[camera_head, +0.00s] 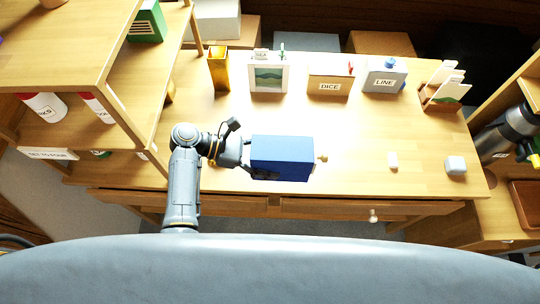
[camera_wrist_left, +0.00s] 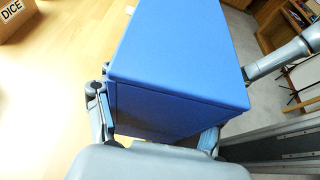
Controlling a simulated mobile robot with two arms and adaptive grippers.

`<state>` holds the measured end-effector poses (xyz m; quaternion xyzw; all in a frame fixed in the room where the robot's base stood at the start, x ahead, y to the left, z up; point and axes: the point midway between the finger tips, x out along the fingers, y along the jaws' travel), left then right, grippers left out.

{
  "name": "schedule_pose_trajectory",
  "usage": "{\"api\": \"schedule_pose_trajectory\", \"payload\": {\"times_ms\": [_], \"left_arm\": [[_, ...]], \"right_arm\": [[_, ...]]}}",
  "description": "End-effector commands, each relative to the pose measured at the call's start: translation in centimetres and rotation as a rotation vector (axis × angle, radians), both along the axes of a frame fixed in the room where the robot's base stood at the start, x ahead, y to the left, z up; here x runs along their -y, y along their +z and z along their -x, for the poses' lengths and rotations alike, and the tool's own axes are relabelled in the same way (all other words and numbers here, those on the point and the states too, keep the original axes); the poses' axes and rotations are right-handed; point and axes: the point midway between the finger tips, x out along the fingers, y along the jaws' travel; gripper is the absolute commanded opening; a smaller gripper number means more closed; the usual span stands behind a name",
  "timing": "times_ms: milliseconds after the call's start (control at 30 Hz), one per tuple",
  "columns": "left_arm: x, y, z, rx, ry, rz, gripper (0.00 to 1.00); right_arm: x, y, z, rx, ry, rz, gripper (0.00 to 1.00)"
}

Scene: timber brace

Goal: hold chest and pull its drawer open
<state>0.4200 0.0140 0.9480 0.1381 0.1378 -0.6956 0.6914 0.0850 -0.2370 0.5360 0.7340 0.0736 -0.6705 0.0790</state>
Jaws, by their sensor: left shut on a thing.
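The small blue chest (camera_head: 282,157) is at the middle of the head view, over the wooden desk near its front edge. A pale round knob (camera_head: 322,158) sticks out from its right end. No open gap shows at that end. My left gripper (camera_head: 247,156) comes from the left and is shut on the chest's left end. In the left wrist view the chest (camera_wrist_left: 180,65) fills the middle, with one finger on each side of it. The knob is hidden there. My right gripper is in neither view.
The desk (camera_head: 360,150) is clear right of the chest, apart from a small pale block (camera_head: 393,160) and a whitish cube (camera_head: 455,165). A DICE box (camera_head: 330,84), LINE box (camera_head: 384,78) and yellow holder (camera_head: 218,70) stand behind. Shelving (camera_head: 60,130) stands close on the left.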

Motion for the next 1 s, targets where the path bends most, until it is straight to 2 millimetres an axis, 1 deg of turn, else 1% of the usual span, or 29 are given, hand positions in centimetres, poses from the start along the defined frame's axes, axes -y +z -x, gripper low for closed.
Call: {"api": "schedule_pose_trajectory", "payload": {"times_ms": [167,500,1000], "left_arm": [[0.0,0.0,-0.4,0.001,0.001,0.001,0.24],[-0.3,0.0,-3.2,0.003,0.001,0.001,0.23],[-0.7,-0.1,-7.2,0.003,0.001,0.001,0.23]], "right_arm": [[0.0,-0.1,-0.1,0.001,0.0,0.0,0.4],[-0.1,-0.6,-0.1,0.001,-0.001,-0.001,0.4],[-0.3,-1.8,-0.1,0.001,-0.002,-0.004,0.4]]}}
